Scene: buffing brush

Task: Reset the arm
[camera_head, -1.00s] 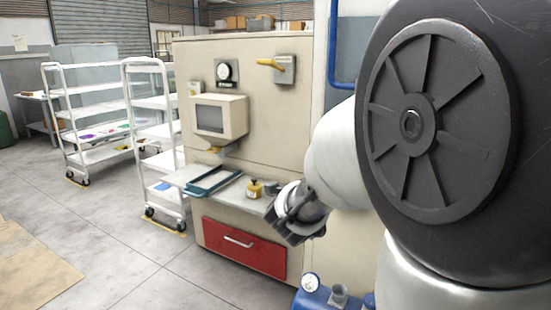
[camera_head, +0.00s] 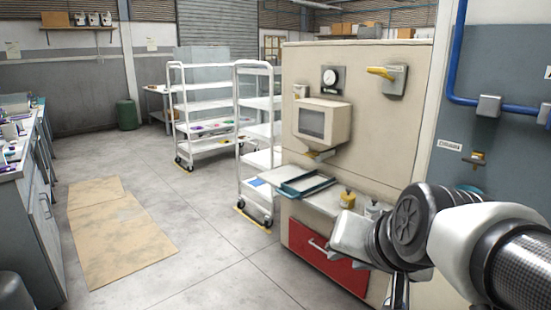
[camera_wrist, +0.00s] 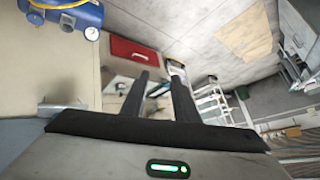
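My arm (camera_head: 480,235) reaches in from the right edge of the head view, in front of the beige cabinet. Its far end overlaps the cabinet's lower right part, and the fingers cannot be made out there. In the wrist view, my gripper (camera_wrist: 159,77) shows two dark fingers standing apart with nothing between them. The picture is turned on its side, and the red drawer (camera_wrist: 133,50) and work shelf show beyond the fingers.
The beige cabinet (camera_head: 370,110) has a red drawer (camera_head: 325,258), a teal tray (camera_head: 307,184) and a yellow-topped bottle (camera_head: 347,198). White shelf carts (camera_head: 205,105) stand to its left. Cardboard (camera_head: 120,235) lies on open floor. A blue machine (camera_wrist: 75,14) shows in the wrist view.

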